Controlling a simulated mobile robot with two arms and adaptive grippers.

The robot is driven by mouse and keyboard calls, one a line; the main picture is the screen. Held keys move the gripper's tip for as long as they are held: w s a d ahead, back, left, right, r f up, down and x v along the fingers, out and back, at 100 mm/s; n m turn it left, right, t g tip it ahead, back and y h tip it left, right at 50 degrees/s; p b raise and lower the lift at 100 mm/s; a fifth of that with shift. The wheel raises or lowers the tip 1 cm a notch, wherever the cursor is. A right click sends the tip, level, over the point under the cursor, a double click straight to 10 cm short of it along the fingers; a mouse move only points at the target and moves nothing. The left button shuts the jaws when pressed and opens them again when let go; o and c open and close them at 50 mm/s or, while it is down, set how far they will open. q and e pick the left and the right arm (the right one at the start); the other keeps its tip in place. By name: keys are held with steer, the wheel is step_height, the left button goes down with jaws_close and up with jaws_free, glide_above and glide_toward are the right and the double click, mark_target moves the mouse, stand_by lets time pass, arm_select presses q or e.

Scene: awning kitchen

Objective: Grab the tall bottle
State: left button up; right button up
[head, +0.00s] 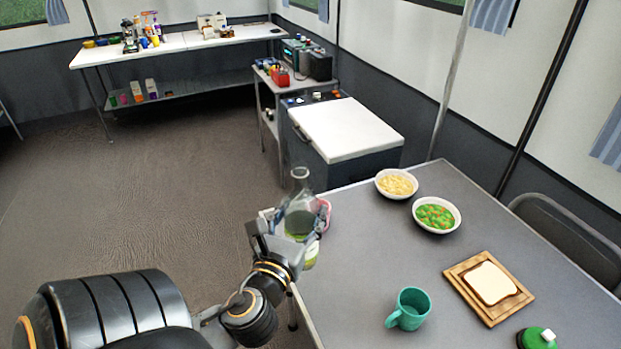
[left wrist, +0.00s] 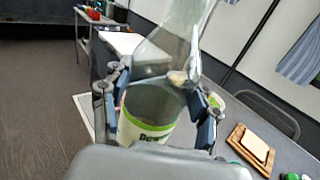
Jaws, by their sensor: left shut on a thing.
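The tall bottle (head: 300,184) is a clear, greyish bottle with a narrow neck, at the left edge of the grey table. My left gripper (head: 288,234) is shut on it, with its fingers on both sides. In the left wrist view the bottle (left wrist: 168,45) stands between the fingers of my left gripper (left wrist: 160,95) and leans a little. A white and green container with lettering (left wrist: 142,132) shows behind and below the bottle. I cannot tell whether the bottle touches the table. My right gripper is not in view.
The table (head: 355,260) holds a bowl of yellow food (head: 396,184), a bowl of green and orange vegetables (head: 436,215), a teal mug (head: 409,309), bread on a wooden board (head: 470,301) and a green-lidded item (head: 538,338). A pink-rimmed item (head: 325,211) sits close beside the bottle. Open floor lies left.

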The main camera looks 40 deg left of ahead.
arm_select(q)
steer(key=shift+s+a+r+p, duration=0.1)
steer(key=shift+s+r+p, duration=0.2)
steer(key=shift+s+p, duration=0.1)
steer(key=shift+s, duration=0.15)
